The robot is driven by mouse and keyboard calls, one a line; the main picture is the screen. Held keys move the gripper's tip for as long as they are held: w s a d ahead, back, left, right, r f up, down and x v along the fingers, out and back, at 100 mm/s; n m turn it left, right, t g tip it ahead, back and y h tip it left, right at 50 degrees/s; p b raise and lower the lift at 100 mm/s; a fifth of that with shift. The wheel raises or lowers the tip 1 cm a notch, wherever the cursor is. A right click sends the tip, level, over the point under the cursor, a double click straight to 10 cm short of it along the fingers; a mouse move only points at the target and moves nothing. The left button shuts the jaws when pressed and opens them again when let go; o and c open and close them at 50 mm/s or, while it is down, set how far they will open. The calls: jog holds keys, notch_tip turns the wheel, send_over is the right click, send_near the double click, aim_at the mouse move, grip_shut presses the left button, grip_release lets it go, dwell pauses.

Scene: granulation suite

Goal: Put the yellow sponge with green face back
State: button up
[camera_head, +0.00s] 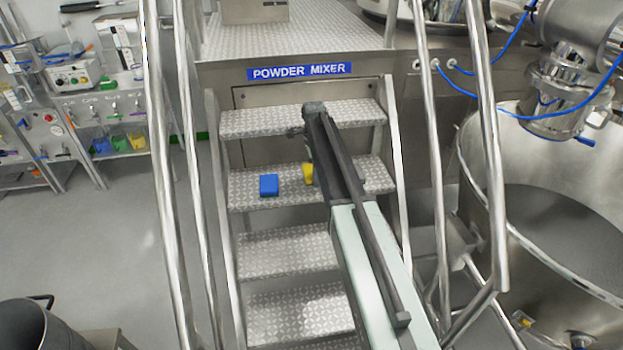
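A small yellow object (308,173), which may be the yellow sponge, shows at the left edge of my arm, over the second step from the top. My arm hides part of it, and no green face shows. I cannot tell whether it rests on the step. My arm reaches up over the steps from the lower right. My gripper (312,112) is at its far end, in front of the top step, above the yellow object in the picture. Its fingers are too small and dark to tell open from shut.
A blue block (269,185) lies on the second step (242,190), left of the yellow object. Metal handrails (169,200) flank the stairs. Blue, green and yellow bins (137,141) stand on the left shelf. A steel vessel (475,150) stands right.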

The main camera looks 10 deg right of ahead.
notch_tip(320, 180, down, 4)
jog(key=b, duration=0.3)
jog(key=shift+r, duration=0.2)
jog(key=shift+f, duration=0.1)
jog(key=o, duration=1.1)
jog(key=shift+c, duration=0.2)
